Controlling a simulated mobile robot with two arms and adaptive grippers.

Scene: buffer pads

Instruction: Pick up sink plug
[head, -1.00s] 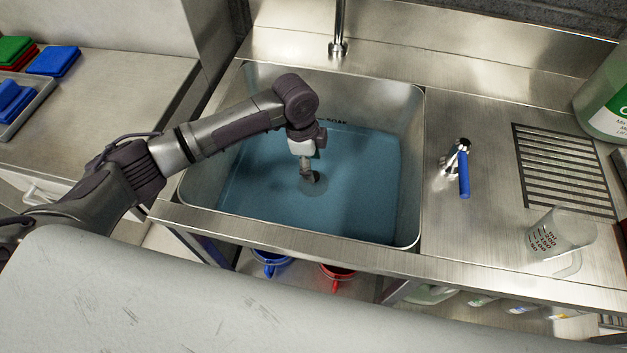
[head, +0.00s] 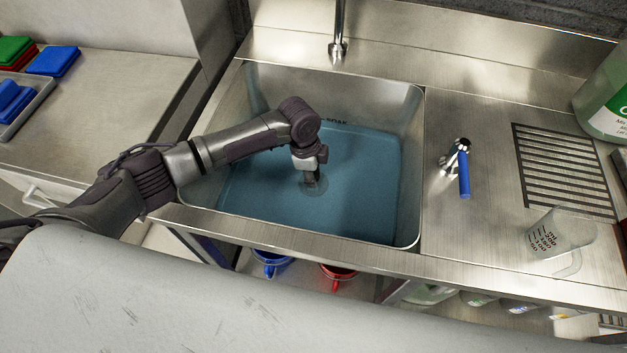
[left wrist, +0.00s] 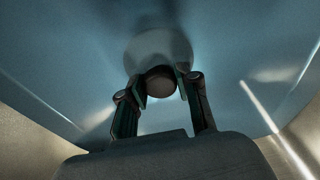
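The sink plug is under water at the bottom of the basin. In the left wrist view its dark round knob (left wrist: 160,82) stands on a pale disc (left wrist: 157,47). In the head view the disc (head: 316,194) shows partly, and my gripper hides the rest. My left gripper (head: 313,183) points down into the water over the plug. In the left wrist view its two fingertips (left wrist: 162,85) are apart, one on each side of the knob. I see no clear grip on it. My right gripper is not in view.
The steel sink basin (head: 412,160) holds blue water and its walls surround my left gripper. A tap (head: 338,45) stands behind it. On the right are a blue-handled lever (head: 463,175), a measuring jug (head: 560,235) and a large bottle (head: 605,100).

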